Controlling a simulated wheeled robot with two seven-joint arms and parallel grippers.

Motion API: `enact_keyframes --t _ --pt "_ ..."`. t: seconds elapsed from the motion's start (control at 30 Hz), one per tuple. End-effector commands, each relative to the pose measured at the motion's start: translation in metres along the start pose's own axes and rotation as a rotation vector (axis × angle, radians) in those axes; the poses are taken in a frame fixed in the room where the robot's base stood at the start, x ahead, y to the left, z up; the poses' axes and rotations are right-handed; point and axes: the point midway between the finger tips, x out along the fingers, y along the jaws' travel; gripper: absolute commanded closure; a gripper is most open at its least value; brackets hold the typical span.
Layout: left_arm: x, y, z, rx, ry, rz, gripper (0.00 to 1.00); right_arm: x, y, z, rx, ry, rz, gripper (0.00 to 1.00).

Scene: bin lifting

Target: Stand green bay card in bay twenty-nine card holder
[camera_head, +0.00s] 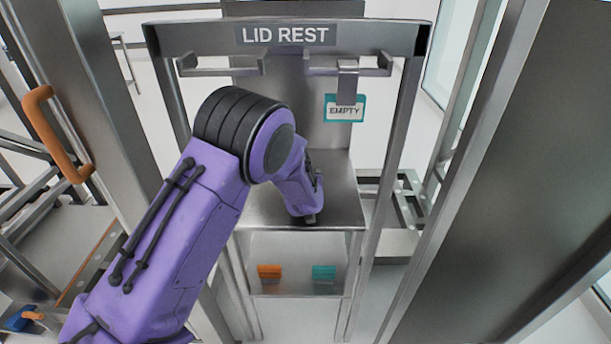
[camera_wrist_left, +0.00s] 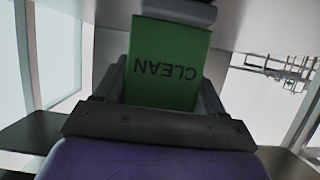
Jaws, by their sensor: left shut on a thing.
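The green card (camera_wrist_left: 168,62) is in the left wrist view, with the word CLEAN upside down on it. My left gripper (camera_wrist_left: 162,88) is shut on it, with dark fingers at both sides of the card. In the head view my left gripper (camera_head: 311,217) reaches down over the grey metal shelf, mostly hidden by my own purple wrist. The card does not show there. No label for bay twenty-nine can be read, so I cannot tell which thing is its card holder. My right gripper is not in view.
A metal frame marked LID REST (camera_head: 286,35) stands ahead. A teal-edged EMPTY card (camera_head: 344,108) hangs from its right bracket. Orange (camera_head: 269,272) and teal (camera_head: 324,272) pieces sit on the lower shelf. Metal uprights flank both sides; an orange handle (camera_head: 55,135) is at left.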

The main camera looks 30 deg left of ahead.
Motion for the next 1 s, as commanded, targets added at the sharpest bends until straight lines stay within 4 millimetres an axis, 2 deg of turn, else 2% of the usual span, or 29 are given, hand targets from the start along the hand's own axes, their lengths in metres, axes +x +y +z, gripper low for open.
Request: enact_keyframes --t 0.07,0.1,0.17,0.47,0.57,0.9,1.0 --pt "0.001 0.0 0.003 0.0 0.0 0.0 0.67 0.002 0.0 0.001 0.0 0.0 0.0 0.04" --pt "0.001 0.0 0.003 0.0 0.0 0.0 0.23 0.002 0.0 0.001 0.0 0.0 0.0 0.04" --pt "0.001 0.0 0.003 0.0 0.0 0.0 0.05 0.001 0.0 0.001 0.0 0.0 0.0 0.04" --pt "0.0 0.0 0.001 0.0 0.0 0.0 0.05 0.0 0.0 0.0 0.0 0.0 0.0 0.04" --pt "-0.008 0.001 -0.001 0.001 0.0 0.002 0.05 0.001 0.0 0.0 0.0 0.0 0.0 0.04" --pt "-0.092 0.0 -0.001 0.002 0.001 0.001 0.05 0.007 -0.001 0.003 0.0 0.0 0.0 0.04" --pt "-0.109 0.001 -0.002 0.001 0.0 0.002 0.05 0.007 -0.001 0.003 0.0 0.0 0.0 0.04"
